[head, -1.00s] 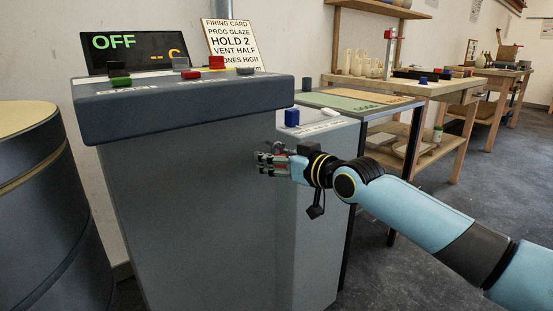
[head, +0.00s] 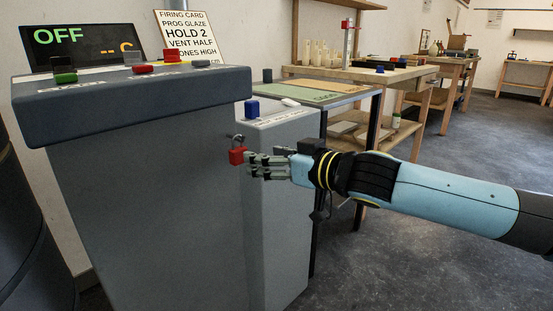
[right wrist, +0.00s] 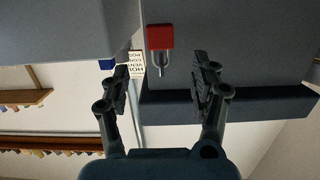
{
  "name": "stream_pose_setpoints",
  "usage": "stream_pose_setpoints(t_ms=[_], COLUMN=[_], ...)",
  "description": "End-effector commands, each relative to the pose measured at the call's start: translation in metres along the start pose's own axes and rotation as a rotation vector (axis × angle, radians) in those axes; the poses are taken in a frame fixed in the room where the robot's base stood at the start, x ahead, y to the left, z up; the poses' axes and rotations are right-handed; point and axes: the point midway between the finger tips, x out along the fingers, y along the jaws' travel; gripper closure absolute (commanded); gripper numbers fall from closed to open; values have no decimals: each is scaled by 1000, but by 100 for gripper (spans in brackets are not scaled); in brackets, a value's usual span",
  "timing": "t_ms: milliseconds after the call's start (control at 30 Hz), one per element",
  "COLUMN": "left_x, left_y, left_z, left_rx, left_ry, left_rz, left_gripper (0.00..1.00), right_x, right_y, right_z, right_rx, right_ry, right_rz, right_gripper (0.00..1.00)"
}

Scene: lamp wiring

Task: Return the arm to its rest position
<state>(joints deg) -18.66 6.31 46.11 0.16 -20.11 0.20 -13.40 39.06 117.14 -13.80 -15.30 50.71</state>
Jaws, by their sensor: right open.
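My right arm (head: 440,195) comes in from the right edge in the head view and is stretched out level. Its gripper (head: 250,165) points left, open, with its fingertips close to a red padlock (head: 237,156). The padlock hangs by its shackle at the side of the grey console (head: 150,190). In the right wrist view the open gripper (right wrist: 163,78) has nothing between its fingers. The red padlock (right wrist: 160,37) shows beyond the fingertips, clear of them. My left gripper is not in view.
A lower grey cabinet (head: 280,200) with a blue knob (head: 252,107) stands close behind the gripper. A workbench (head: 360,78) stands farther back. A dark drum (head: 30,240) stands at left. Open floor (head: 400,265) lies below my arm.

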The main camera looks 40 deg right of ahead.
Motion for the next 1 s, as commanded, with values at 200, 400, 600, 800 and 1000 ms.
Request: stream_pose_setpoints(t_ms=[200, 400, 600, 800, 1000], left_x=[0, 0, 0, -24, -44], left_y=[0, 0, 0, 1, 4], left_z=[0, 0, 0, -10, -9], left_rx=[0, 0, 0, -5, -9], left_ry=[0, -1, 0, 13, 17], left_rz=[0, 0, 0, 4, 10], left_gripper=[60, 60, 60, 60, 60], right_x=[-16, -21, -21, -24, -55], right_y=[0, -1, -1, 15, 54], right_z=[0, -1, -1, 17, 166], right_rx=[-1, 2, 3, 111, 235], right_ry=[-1, 3, 4, -40, -310], right_rz=[-1, -2, -2, 85, 280], right_gripper=[37, 37, 37, 37, 37])
